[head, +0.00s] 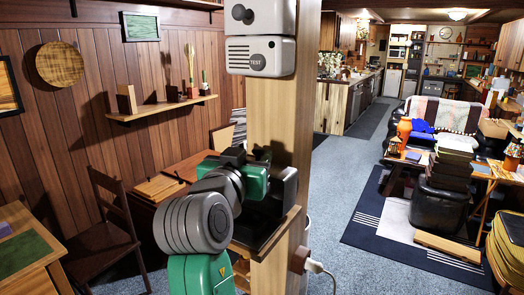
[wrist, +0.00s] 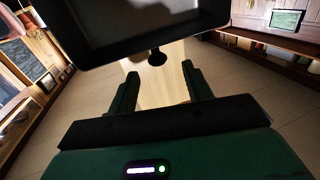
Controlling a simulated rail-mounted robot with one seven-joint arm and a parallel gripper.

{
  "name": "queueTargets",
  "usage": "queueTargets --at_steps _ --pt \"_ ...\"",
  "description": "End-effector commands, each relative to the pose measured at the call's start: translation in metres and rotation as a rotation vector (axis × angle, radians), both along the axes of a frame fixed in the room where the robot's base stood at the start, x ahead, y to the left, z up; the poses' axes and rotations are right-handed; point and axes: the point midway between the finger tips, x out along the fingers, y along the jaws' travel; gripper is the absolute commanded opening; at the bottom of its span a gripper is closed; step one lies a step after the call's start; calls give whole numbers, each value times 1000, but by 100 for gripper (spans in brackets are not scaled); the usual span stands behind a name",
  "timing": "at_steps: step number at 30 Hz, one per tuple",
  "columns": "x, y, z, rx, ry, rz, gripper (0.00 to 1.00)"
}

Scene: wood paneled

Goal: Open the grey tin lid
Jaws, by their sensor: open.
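In the wrist view a dark-rimmed box-like thing with a paler grey face (wrist: 150,22) fills the top; it seems to be the grey tin, but I cannot tell lid from body. A small round dark knob (wrist: 158,58) sticks out at its lower edge. My gripper (wrist: 160,70) is open, its two fingers apart with the knob between or just beyond their tips; contact is not clear. In the head view a dark open-looking tin (head: 266,222) sits on a small wooden shelf at the post, partly hidden by my arm.
A wooden desk (head: 185,172) and a dark chair (head: 108,215) stand to the left. Open carpeted floor (head: 345,175) lies to the right.

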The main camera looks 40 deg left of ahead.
Motion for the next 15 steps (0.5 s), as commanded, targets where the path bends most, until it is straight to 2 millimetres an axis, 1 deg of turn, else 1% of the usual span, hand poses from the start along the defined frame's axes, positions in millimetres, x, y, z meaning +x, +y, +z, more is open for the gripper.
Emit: queueTargets --at_steps 1,3,6,14,15 --pt "8 3 3 0 1 -1 50" --pt "16 7 2 0 0 -1 50" --pt "23 10 1 0 0 0 50" --pt "26 11 0 2 -1 0 50" --pt "26 11 0 2 -1 0 46"
